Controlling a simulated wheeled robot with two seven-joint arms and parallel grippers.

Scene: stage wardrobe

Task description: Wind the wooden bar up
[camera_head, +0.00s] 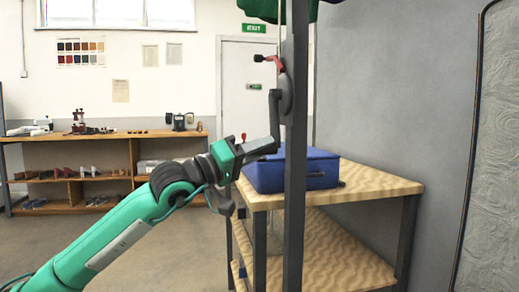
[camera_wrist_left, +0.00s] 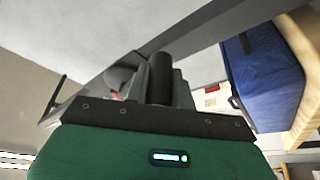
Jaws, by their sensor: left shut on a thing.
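A winch (camera_head: 287,95) with a round grey body is mounted on a dark upright post (camera_head: 294,200). Its dark crank arm (camera_head: 274,115) hangs down, leaning very slightly. A red lever (camera_head: 274,63) with a black knob sticks out to the left above the winch. My left gripper (camera_head: 262,147) is at the crank's lower end, shut on the crank handle. In the left wrist view the dark cylindrical handle (camera_wrist_left: 160,78) stands between the fingers. The wooden bar cannot be made out. Green cloth (camera_head: 262,9) hangs at the top edge. My right gripper is not in view.
A blue case (camera_head: 305,172) lies on a wood-topped table (camera_head: 385,188) close behind the post. A workbench (camera_head: 110,137) with shelves stands at the back left. A grey wall (camera_head: 400,90) is at the right. The floor at the left is open.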

